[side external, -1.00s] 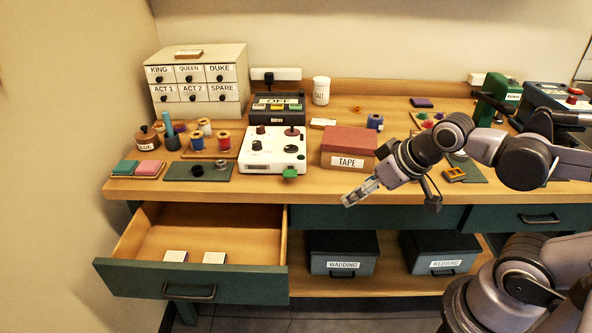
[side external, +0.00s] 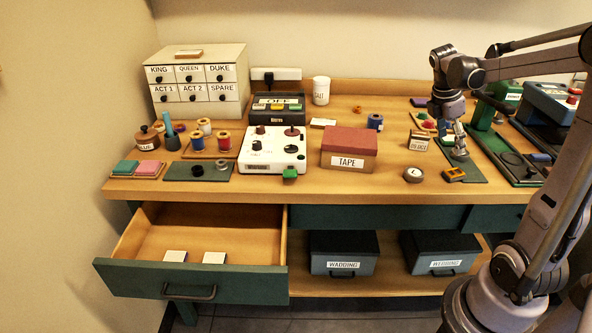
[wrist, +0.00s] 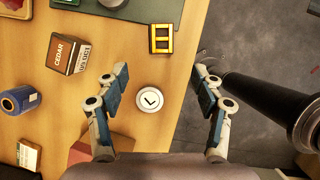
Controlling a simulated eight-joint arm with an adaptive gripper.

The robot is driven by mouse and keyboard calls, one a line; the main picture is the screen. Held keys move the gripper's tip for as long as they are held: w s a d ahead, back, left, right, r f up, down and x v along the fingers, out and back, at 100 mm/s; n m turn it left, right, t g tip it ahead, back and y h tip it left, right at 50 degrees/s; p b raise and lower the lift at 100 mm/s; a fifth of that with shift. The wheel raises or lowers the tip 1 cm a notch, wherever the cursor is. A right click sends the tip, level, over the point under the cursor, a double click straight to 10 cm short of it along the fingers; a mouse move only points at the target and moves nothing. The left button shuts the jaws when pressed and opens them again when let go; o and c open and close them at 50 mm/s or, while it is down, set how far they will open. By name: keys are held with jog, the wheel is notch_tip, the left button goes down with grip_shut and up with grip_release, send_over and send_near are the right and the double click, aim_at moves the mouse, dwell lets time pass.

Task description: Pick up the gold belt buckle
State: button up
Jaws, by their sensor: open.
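The gold belt buckle (side external: 454,174) is a small yellow rectangular frame near the table's front edge at the right, by the dark green mat (side external: 480,165). My gripper (side external: 458,143) points down over the mat area in the side view, just behind the buckle in the picture. In the wrist view my gripper (wrist: 160,72) is open and empty, its two fingers apart. The buckle shows beyond the fingertips, not between them.
A round white-topped disc (wrist: 152,98) with a black mark shows between the fingers; in the side view it (side external: 413,175) sits left of the buckle. A small labelled block (side external: 419,140) stands behind it. A red-lidded TAPE box (side external: 349,147) is farther left. The drawer (side external: 156,280) is open.

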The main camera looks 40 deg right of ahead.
aim_at(458, 171)
jog(key=shift+n+g, duration=0.3)
jog(key=shift+s+d+r+x, duration=0.1)
jog(key=shift+d+x, duration=0.05)
jog(key=shift+x, duration=1.8)
jog(key=shift+s+d+r+x, duration=0.1)
jog(key=shift+d+x, duration=0.1)
jog(key=shift+x, duration=1.7)
jog(key=shift+s+d+r+x, duration=0.1)
jog(key=shift+d+x, duration=0.05)
jog(key=shift+x, duration=1.8)
jog(key=c, duration=1.2)
